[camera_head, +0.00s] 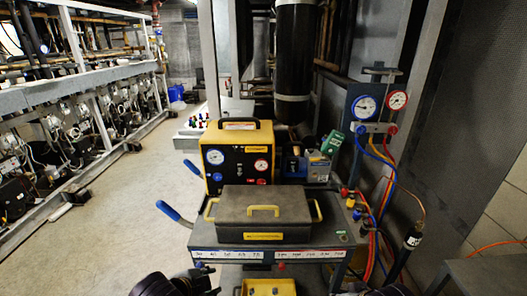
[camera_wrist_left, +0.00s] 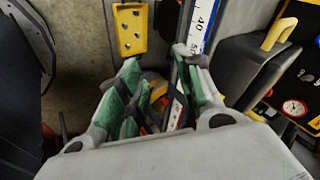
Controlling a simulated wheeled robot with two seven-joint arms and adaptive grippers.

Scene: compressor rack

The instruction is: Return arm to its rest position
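My left gripper (camera_wrist_left: 160,62) shows in the left wrist view with its two green-padded fingers apart. Dark, red and orange shapes show between and beyond the fingers; I see nothing clearly clasped, and their depth is hard to tell. The fingers point toward the front of the cart, near its white label strip (camera_wrist_left: 201,22). In the head view, dark parts of my arms show at the bottom edge on both sides, but neither gripper's fingers can be made out there. My right gripper is in neither view.
The cart (camera_head: 340,237) carries a closed grey toolbox (camera_head: 264,215) and a yellow-black gauge unit (camera_head: 238,160). Blue handles (camera_head: 168,210) stick out left. Gauges (camera_head: 365,107) with coloured hoses and a black cylinder (camera_head: 412,238) stand right. Open floor (camera_head: 120,215) lies left, beside the compressor rack (camera_head: 80,105).

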